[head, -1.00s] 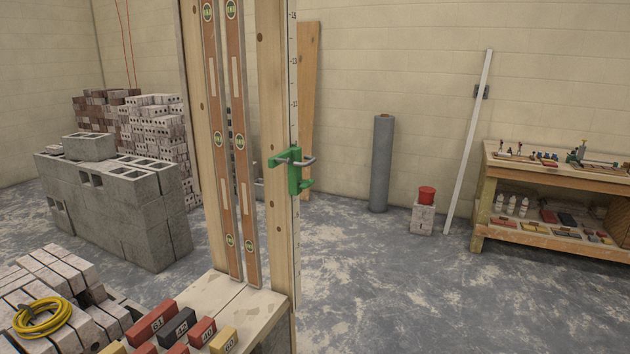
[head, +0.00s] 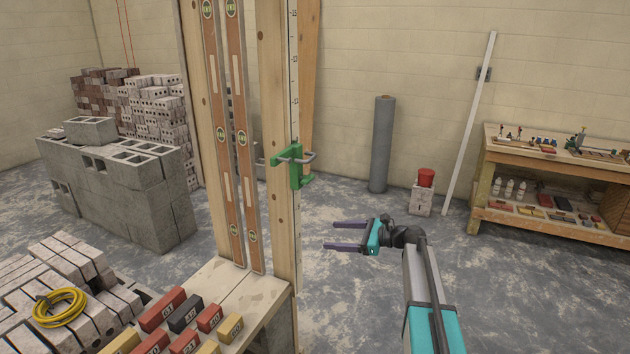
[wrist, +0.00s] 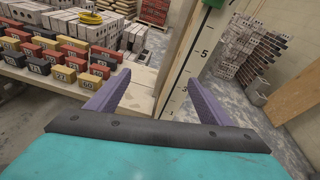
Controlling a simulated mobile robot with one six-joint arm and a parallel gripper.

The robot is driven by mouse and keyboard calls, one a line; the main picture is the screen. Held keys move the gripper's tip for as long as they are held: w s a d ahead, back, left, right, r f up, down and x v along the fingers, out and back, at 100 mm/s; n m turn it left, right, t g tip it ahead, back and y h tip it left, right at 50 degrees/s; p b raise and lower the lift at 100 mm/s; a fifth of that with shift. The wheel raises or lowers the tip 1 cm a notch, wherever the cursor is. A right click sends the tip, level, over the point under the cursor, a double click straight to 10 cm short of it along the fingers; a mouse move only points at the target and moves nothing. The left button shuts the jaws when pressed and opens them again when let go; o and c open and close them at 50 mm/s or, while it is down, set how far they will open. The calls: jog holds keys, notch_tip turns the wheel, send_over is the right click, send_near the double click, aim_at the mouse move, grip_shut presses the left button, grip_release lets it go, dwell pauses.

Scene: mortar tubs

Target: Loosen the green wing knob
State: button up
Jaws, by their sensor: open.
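The green clamp with its wing knob (head: 294,160) sits on the edge of the upright wooden post with the marked scale (head: 293,75), in the head view. A grey bar or wing shape crosses its top. My gripper (head: 328,235) is open and empty, below and to the right of the clamp, pointing left towards the post with clear space between. In the wrist view the two purple fingers (wrist: 156,98) are spread, with the numbered scale (wrist: 188,70) of the post beyond them.
Two spirit levels (head: 240,130) lean beside the post. Numbered blocks (head: 184,316) and a yellow coil (head: 60,307) on bricks lie at the lower left. A workbench (head: 560,180) stands at the right; the floor between is open.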

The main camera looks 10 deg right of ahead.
aim_at(311, 180)
jog(key=w+d+r+m+t, duration=0.1)
jog(key=d+r, duration=0.2)
jog(key=r, duration=0.4)
jog(key=w+d+r+m+t+y+p, duration=0.1)
jog(key=w+d+r, duration=0.1)
jog(key=r, duration=0.6)
jog(key=shift+d+r+y, duration=0.15)
jog(key=shift+d+y, duration=0.15)
jog(key=shift+d, duration=0.1)
jog(key=shift+w+a, duration=0.1)
jog(key=shift+p+x, duration=2.45)
jog(key=shift+x, duration=4.35)
jog(key=shift+c, duration=0.3)
jog(key=c, duration=1)
